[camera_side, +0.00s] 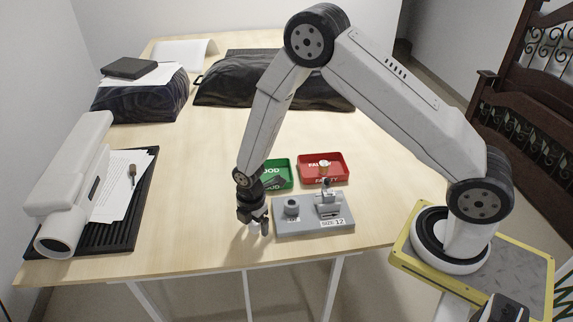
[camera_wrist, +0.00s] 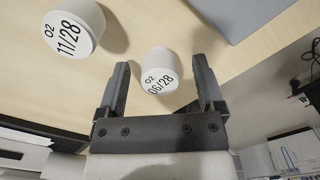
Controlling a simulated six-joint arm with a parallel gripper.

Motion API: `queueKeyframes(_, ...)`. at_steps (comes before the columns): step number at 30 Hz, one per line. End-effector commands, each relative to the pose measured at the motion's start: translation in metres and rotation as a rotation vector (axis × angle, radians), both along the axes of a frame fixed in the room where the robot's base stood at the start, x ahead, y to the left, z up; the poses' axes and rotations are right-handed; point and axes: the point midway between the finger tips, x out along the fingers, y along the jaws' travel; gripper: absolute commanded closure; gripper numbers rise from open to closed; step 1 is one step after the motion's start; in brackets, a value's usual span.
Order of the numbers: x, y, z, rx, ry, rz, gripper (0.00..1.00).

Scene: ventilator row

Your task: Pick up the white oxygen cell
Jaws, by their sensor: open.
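Two white round cells show in the wrist view. One white oxygen cell (camera_wrist: 160,70), marked "O2 06/28", stands on the wooden table between the fingertips of my gripper (camera_wrist: 161,66). A second white oxygen cell (camera_wrist: 75,28), marked "O2 11/28", is at the upper left, outside the fingers. My gripper is open, with a visible gap on each side of the 06/28 cell. In the side view my gripper (camera_side: 254,224) points down, low over the table near its front edge, left of the grey block. I cannot make out the two cells clearly there.
A grey block (camera_side: 330,230) marked "SIZE: 12" carries a dark round part and an upright fixture. Behind it are a green tray (camera_side: 289,179) and a red tray (camera_side: 346,172) holding a small pale item. A black rack (camera_side: 120,236) with papers lies left. The table between is clear.

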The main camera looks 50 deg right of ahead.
Motion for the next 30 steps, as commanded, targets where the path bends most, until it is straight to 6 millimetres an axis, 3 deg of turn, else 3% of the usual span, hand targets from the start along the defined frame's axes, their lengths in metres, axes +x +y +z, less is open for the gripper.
queueKeyframes(2,0.000,0.000,0.000,0.000,0.000,0.000,0.13)
queueKeyframes(10,0.000,0.000,0.000,0.000,0.000,0.000,0.99)
queueKeyframes(23,0.000,0.000,0.003,0.000,0.000,0.000,1.00)
queueKeyframes(30,0.001,0.000,0.017,0.000,-0.002,0.000,1.00)
